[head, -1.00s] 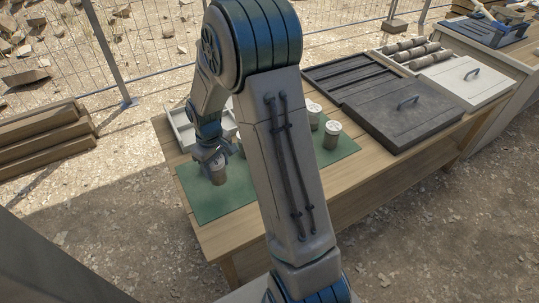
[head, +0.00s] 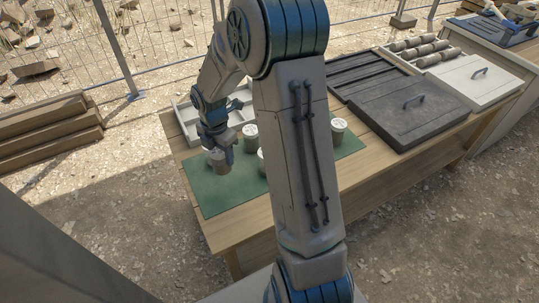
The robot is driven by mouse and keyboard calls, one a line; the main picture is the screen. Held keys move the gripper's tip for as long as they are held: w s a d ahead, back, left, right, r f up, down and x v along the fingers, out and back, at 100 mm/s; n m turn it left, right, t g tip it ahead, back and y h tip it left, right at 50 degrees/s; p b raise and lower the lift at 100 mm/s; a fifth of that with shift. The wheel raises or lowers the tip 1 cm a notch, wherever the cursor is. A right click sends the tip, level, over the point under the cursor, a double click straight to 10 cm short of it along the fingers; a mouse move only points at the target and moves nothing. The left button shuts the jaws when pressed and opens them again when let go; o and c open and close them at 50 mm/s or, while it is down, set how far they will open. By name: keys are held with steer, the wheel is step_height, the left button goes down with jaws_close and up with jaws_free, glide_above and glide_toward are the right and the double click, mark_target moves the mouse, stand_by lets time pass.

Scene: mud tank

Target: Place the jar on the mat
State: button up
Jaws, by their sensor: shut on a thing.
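My gripper (head: 217,150) is shut on a grey-brown jar (head: 217,165) with a pale top. The held jar is upright over the left part of the green mat (head: 222,196). I cannot tell whether its base touches the mat. Another jar (head: 251,138) stands on the mat just right of the gripper. A further jar (head: 262,160) is partly hidden by my arm. One more jar (head: 338,130) stands on the mat at the right of my arm. My arm covers the middle of the mat.
A pale divided tray (head: 184,124) lies behind the mat. Right of the mat are a dark slatted tray (head: 365,72), a dark lidded box (head: 408,112), and a pale lid (head: 478,84) beside a tray of rollers (head: 420,46). The mat's front left is bare.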

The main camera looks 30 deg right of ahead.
step_height(320, 180, down, 10)
steer(key=shift+r, duration=0.1)
stand_by(0.4)
steer(key=shift+f, duration=0.25)
steer(key=o, duration=1.4)
steer(key=shift+r, duration=0.2)
